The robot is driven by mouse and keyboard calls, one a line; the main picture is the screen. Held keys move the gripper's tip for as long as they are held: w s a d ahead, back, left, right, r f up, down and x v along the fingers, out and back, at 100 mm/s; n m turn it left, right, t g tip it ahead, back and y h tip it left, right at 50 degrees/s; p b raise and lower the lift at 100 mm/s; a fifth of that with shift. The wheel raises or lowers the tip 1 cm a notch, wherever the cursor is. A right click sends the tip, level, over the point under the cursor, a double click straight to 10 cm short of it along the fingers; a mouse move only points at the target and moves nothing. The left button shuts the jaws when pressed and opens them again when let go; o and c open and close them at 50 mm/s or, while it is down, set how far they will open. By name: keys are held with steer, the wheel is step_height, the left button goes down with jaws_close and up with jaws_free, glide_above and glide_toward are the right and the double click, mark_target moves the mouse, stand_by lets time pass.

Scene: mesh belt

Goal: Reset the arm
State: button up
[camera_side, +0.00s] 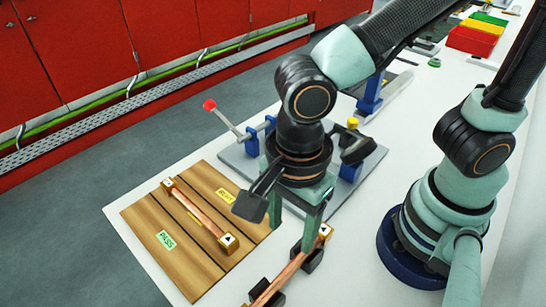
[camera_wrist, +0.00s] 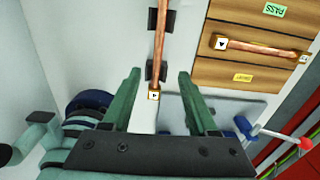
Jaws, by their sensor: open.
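My gripper (camera_side: 292,232) is above the white table, pointing down. In the wrist view, my gripper (camera_wrist: 158,78) has its two green fingers wide apart with nothing held between them. A copper bar (camera_side: 285,277) with a brass end block rests in black supports below and beside the fingers. The same bar (camera_wrist: 160,38) shows in the wrist view, its near end at the gap between the fingertips. A second copper bar (camera_side: 200,214) with brass end blocks lies on a wooden board (camera_side: 150,213). It also shows in the wrist view (camera_wrist: 265,48).
The board carries a green PASS label (camera_side: 166,240) and a yellow label (camera_side: 226,196). Behind my gripper stands a grey fixture plate (camera_side: 236,158) with blue posts and a red-knobbed lever (camera_side: 210,106). Red and green bins (camera_side: 472,40) stand far back. Open table lies around the supports.

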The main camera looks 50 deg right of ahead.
steer(key=w+d+r+n+t, duration=0.2)
steer(key=w+d+r+n, duration=0.1)
steer(key=d+n, duration=0.3)
steer(key=w+d+r+n+t, duration=0.1)
steer(key=w+d+r+n, duration=0.3)
steer(key=d, duration=0.5)
steer(key=w+d+r+n+t, duration=0.2)
steer(key=w+d+r+n, duration=0.1)
steer(key=w+d+n, duration=0.2)
steer(key=shift+d+r+n+t, duration=0.25)
steer(key=shift+d+n+t, duration=0.05)
steer(key=shift+d+n, duration=0.95)
steer(key=shift+w+a, duration=0.1)
